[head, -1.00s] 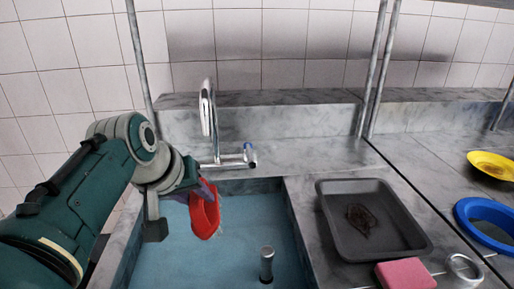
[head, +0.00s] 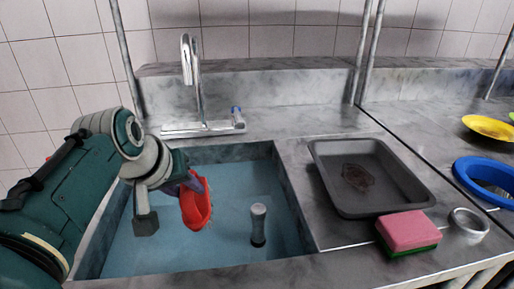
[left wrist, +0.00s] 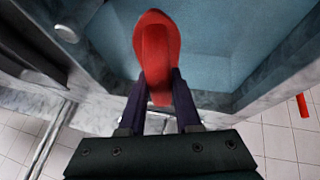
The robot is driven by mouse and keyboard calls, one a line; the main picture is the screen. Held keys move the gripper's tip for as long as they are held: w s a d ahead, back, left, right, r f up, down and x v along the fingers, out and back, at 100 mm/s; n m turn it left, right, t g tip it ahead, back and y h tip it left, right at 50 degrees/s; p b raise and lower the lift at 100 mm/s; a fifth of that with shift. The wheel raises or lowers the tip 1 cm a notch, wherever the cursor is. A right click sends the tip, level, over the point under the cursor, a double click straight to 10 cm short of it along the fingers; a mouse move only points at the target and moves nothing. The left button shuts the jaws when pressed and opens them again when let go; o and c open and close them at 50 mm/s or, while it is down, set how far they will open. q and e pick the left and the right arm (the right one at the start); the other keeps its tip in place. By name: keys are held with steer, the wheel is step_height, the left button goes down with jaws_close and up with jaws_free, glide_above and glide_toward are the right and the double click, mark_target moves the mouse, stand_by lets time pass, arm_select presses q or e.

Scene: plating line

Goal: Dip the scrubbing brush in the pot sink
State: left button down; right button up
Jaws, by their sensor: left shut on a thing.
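The scrubbing brush (head: 197,207) is red and is held in my left gripper (head: 184,183) over the left part of the pot sink (head: 235,153). The sink holds blue water (head: 195,255), and a grey upright pipe (head: 258,225) stands in it. In the left wrist view, the two dark fingers of the gripper (left wrist: 160,92) are closed on the brush (left wrist: 156,45), with the water behind it. I cannot tell whether the brush touches the water. My right gripper is not in view.
A tap (head: 190,75) stands behind the sink. On the right counter are a grey tray (head: 400,180) with a brown stain, a pink-and-green sponge (head: 408,230), a metal ring (head: 470,222), a blue ring-shaped dish (head: 463,178) and a yellow plate (head: 490,128).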

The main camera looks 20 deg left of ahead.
arm_select(q)
steer(key=shift+f+b, duration=2.95)
steer(key=shift+f, duration=1.45)
steer(key=shift+r, duration=0.15)
step_height(320, 180, up, 16)
steer(key=p, duration=1.7)
